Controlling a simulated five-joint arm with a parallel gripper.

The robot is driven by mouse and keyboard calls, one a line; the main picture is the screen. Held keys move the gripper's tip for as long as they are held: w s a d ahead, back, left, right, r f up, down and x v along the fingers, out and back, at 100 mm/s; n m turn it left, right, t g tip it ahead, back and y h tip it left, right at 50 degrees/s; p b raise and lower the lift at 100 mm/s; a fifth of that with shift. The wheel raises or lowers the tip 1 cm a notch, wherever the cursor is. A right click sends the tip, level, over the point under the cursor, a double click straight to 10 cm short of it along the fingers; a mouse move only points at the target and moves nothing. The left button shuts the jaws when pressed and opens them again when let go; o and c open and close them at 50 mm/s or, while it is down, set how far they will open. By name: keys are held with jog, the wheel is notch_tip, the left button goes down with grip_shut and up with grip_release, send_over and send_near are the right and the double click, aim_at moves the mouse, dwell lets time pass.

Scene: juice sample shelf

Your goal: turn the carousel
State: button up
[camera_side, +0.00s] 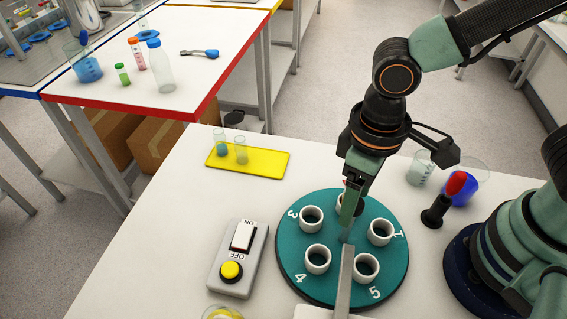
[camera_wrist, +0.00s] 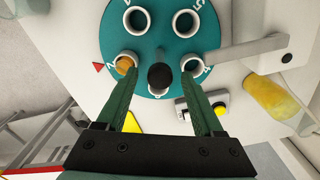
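The teal carousel (camera_side: 290,255) lies on the white table, with several white ring cups set in it and numbers printed by them. My gripper (camera_side: 347,212) points down over its far half and partly hides one cup. One cup (camera_wrist: 125,64) holds something orange. A red triangle (camera_wrist: 97,67) points at this cup.
A grey bar (camera_side: 345,280) reaches over the carousel's near edge. A switch box (camera_side: 238,257) with a yellow button stands left. A yellow tray (camera_side: 268,163) with vials lies behind. A red-topped black object (camera_side: 440,205) and a beaker (camera_side: 420,170) stand right.

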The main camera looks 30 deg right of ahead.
notch_tip(320, 180, up, 12)
dwell(0.6)
jog(key=w+d+m+t, duration=0.2)
jog(key=w+d, duration=0.2)
jog(key=d, duration=0.5)
jog(key=w+d+m+t, duration=0.2)
jog(key=w+d+t, duration=0.1)
jog(key=d, duration=0.7)
jog(key=shift+w+r+m+t, duration=0.3)
jog(key=shift+w+r+m, duration=0.1)
jog(key=shift+w, duration=0.1)
